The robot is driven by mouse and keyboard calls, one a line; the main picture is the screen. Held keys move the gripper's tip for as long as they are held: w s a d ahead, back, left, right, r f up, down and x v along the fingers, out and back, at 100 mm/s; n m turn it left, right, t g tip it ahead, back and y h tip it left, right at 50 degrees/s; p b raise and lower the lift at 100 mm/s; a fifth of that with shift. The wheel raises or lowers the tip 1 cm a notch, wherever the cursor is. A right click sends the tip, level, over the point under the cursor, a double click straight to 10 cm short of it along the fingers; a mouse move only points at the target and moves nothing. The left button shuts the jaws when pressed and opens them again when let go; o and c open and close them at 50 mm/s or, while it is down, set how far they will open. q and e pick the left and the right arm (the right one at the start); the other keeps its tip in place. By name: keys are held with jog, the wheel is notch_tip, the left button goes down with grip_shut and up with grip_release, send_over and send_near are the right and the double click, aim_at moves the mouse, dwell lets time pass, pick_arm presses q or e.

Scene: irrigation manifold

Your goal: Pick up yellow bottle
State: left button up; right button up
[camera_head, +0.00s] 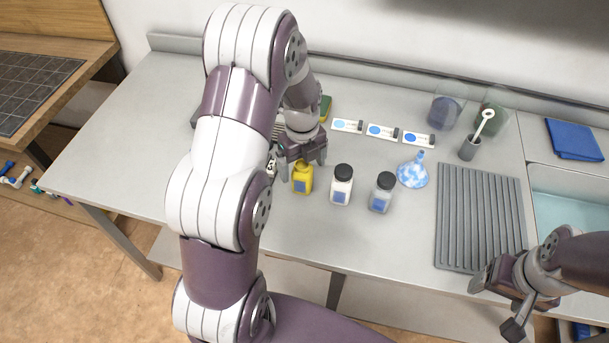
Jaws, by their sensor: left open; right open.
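The yellow bottle (302,179) stands upright on the grey counter, with a blue label on its front. My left gripper (301,163) is open over the top of the bottle, its fingers near the bottle's neck; I cannot tell whether they touch it. My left arm hides the counter to the left of the bottle. My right gripper (497,305) is open and empty at the lower right, by the counter's front edge, far from the bottle.
A white bottle (341,186) and a grey bottle (382,193) with dark caps stand right of the yellow one. A blue-white funnel (413,172), a ribbed grey mat (481,217) and a sink (570,200) lie further right. Label cards (382,132) lie behind.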

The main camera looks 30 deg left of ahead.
aim_at(303, 176)
pick_arm(q)
notch_tip(303, 176, down, 5)
jog(key=shift+a+r+p, duration=0.15)
jog(key=shift+r+p, duration=0.05)
jog(key=shift+p, duration=0.2)
jog(key=shift+w+f, duration=0.15)
jog(key=shift+f, duration=0.3)
jog(key=c, duration=1.1)
jog(key=shift+r, duration=0.15)
